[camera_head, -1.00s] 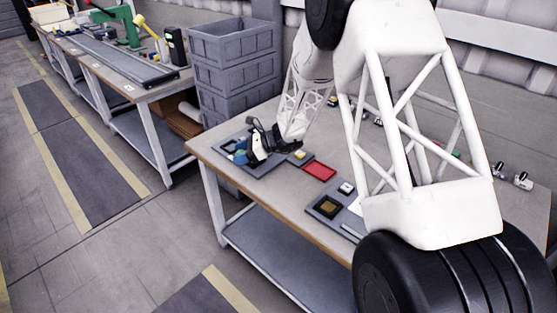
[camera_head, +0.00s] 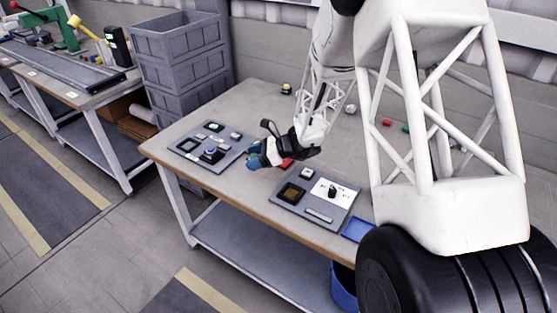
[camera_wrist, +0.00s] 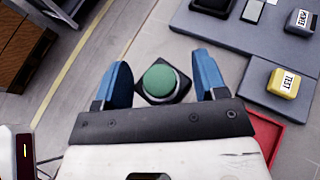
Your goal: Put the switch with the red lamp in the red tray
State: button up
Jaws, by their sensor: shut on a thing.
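My gripper (camera_head: 262,156) is beside and partly in front of the red tray (camera_head: 286,164), near the table's front edge. In the wrist view, its blue fingers (camera_wrist: 160,88) stand on both sides of a switch with a green round top (camera_wrist: 160,81) and a dark square base. The gripper is shut on this green-topped switch. The red tray's edge shows at the lower right of the wrist view (camera_wrist: 268,130); my gripper hides much of the tray in the head view. I cannot make out a switch with a red lamp.
The left panel (camera_head: 228,154) carries several switches. The right panel (camera_head: 293,213) carries more parts, and a blue tray (camera_head: 357,229) lies beside it. A yellow TEST switch (camera_wrist: 284,83) sits on a grey plate. Small red (camera_head: 387,122) and green (camera_head: 406,128) pieces lie further back.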

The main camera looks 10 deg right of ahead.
jog(key=s+d, duration=0.2)
jog(key=d, duration=0.1)
jog(key=s+d+m+t, duration=0.1)
jog(key=s+d, duration=0.2)
jog(key=s+d+m+t, duration=0.1)
jog(key=s+d, duration=0.2)
jog(key=d, duration=0.1)
jog(key=shift+s+f+h, duration=0.1)
jog(key=shift+f+h, duration=0.05)
jog(key=shift+h, duration=0.15)
jog(key=w, duration=0.5)
jog(key=w+f, duration=0.1)
jog(key=w, duration=1)
jog(key=shift+f, duration=0.25)
jog(key=shift+f, duration=0.1)
jog(key=shift+f, duration=1.65)
jog(key=shift+f, duration=0.1)
jog(key=o, duration=0.9)
jog(key=shift+o, duration=0.2)
